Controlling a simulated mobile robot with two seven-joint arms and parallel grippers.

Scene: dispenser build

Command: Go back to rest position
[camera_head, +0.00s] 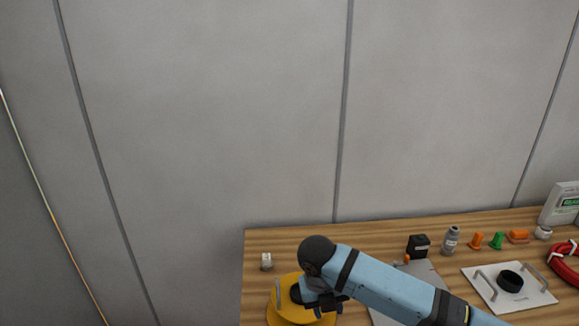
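My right arm, blue with black bands, comes in from the lower right and reaches across the wooden table (256,240). My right gripper (328,304) points down at the table's left end, over a yellow round-edged thing (286,312) with a metal handle at its left. The fingers are dark and small here, so I cannot tell whether they are open or touch anything. My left gripper is not in view.
A small pale block (266,262) stands behind the yellow thing. A black box (418,245), grey bottle (451,239), orange piece (476,240) and green piece (496,240) line the back. A white plate (480,284) with handles and a red coil (564,262) lie right.

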